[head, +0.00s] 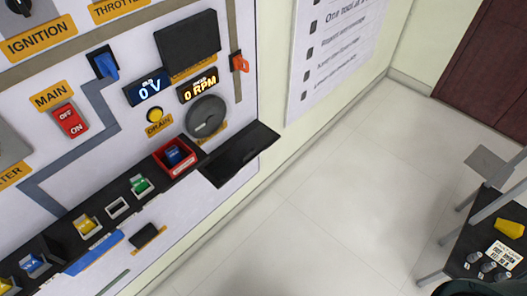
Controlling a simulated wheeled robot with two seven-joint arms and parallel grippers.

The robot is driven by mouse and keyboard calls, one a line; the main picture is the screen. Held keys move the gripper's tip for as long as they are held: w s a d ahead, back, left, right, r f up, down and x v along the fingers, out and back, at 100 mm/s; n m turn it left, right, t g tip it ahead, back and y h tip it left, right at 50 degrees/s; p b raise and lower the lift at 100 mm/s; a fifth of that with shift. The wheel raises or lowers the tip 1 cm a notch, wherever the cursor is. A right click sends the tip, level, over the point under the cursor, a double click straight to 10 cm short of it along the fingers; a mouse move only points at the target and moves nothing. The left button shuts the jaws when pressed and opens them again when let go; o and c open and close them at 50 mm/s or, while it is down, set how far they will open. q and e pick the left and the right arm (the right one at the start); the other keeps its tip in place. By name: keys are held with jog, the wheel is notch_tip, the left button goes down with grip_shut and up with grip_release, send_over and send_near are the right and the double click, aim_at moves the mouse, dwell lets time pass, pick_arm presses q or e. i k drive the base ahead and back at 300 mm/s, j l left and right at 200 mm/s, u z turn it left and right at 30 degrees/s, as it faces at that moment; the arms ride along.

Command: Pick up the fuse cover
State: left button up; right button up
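No part is clearly marked as the fuse cover, so I cannot tell for certain which it is. A dark box-shaped cover (188,40) is on the upper part of the white wall panel, with a yellow label partly hidden under it. A black rail (65,233) along the lower panel carries a green fuse-like block (141,186), a yellow one (87,225), a blue one (34,264) and an empty pale-rimmed slot (117,208). A small black block (144,236) is below the rail. Neither of my grippers shows in the head view.
A red tray (162,160) holding a blue piece and an empty-looking black tray (266,136) jut from the panel. A dark cart or table (462,262) with a yellow piece (509,228) and small cylinders stands at lower right. The tiled floor (330,215) between is clear.

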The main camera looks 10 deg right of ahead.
aim_at(222, 167)
jog(key=i+l+u, duration=0.1)
jog(key=u, duration=0.5)
jog(key=i+l+u, duration=0.15)
jog(key=l+u, duration=0.15)
jog(key=l, duration=0.15)
jog(key=l+u, duration=0.3)
jog(key=l, duration=0.2)
jog(key=i+l, duration=0.1)
jog(key=l, duration=0.5)
jog(key=i+l+u, duration=0.1)
jog(key=l, duration=0.5)
